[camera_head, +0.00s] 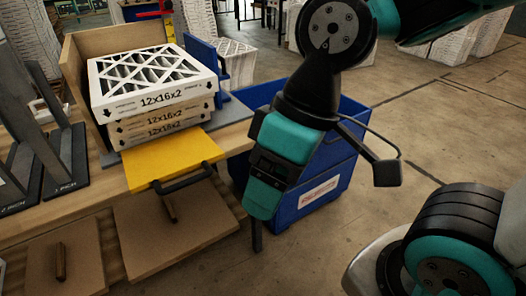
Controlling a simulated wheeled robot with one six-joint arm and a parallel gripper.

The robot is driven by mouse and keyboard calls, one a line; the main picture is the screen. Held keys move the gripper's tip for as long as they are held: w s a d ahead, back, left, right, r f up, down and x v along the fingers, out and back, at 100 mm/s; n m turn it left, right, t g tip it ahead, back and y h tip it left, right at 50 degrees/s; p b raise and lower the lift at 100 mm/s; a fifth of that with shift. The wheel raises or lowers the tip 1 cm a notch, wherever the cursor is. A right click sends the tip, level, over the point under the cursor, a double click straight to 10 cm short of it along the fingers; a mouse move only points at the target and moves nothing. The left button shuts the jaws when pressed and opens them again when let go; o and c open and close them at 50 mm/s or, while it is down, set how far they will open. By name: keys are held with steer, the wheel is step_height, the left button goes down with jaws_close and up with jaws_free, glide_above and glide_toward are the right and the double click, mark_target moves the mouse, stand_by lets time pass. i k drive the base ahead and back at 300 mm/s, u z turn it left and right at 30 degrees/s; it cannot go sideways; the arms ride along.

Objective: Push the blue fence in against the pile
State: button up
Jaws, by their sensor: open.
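The pile of boxed filters (158,106) stands on the wooden bench, several boxes high, marked 12x16x2. The top box shows a white lattice face. The blue fence (203,58) stands upright at the pile's far right side, and the pile hides part of its lower edge. I cannot tell how wide the gap between them is. My gripper (257,236) hangs pointing down to the right of the bench, well in front of and to the right of the fence. It is open and touches neither fence nor pile; only one finger shows clearly.
A yellow plate (171,160) with a black handle lies before the pile. A wooden panel (112,48) stands behind it. Dark upright stands (50,140) are at left. A blue bin (325,175) stands on the floor behind my gripper.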

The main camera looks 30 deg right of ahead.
mark_target(206, 54)
steer(key=z, duration=0.4)
steer(key=k, duration=0.55)
steer(key=z, duration=1.05)
steer(key=i, duration=0.85)
steer(key=u, duration=0.9)
steer(key=i, duration=0.7)
steer(key=u, duration=0.7)
